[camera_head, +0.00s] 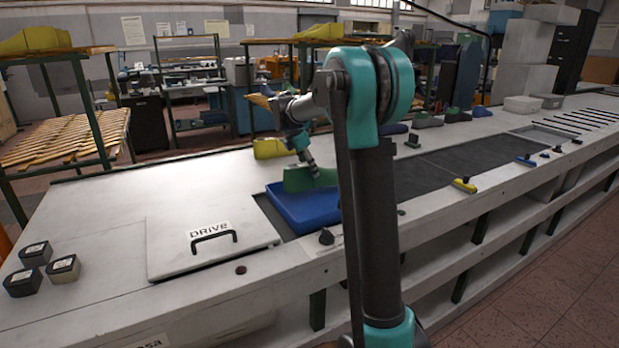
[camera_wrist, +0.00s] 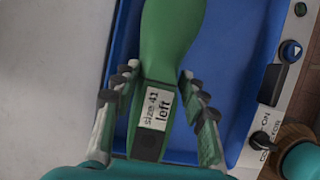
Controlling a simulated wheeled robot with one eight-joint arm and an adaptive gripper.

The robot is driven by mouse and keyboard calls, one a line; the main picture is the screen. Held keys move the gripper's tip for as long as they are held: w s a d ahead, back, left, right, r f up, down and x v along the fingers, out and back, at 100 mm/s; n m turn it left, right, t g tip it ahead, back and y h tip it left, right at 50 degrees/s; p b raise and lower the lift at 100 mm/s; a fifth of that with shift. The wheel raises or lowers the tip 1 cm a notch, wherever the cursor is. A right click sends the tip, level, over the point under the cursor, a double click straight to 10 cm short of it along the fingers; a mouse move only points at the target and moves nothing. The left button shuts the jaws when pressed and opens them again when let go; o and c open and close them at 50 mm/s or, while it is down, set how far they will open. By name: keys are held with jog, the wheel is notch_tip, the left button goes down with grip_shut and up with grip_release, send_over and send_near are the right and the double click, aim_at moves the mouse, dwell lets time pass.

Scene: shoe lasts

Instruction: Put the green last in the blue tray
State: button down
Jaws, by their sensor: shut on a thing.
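The green last (camera_head: 300,181) is held by my gripper (camera_head: 312,170) over the back part of the blue tray (camera_head: 305,219). In the wrist view my gripper (camera_wrist: 158,76) has its fingers on both sides of the green last (camera_wrist: 172,35), near a label reading "size 41 left". The blue tray (camera_wrist: 242,60) lies under the last there. I cannot tell whether the last touches the tray floor. My arm hides the tray's right side in the head view.
A yellow last (camera_head: 272,149) lies behind the tray. A white panel marked DRIVE with a black handle (camera_head: 214,236) is to the left. Several dark blocks (camera_head: 62,269) sit far left.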

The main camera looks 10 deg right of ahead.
aim_at(309, 176)
jog(key=shift+f, duration=1.75)
jog(key=shift+f, duration=0.15)
jog(key=c, duration=0.8)
grip_release()
jog(key=shift+c, duration=0.2)
jog(key=v, duration=1.2)
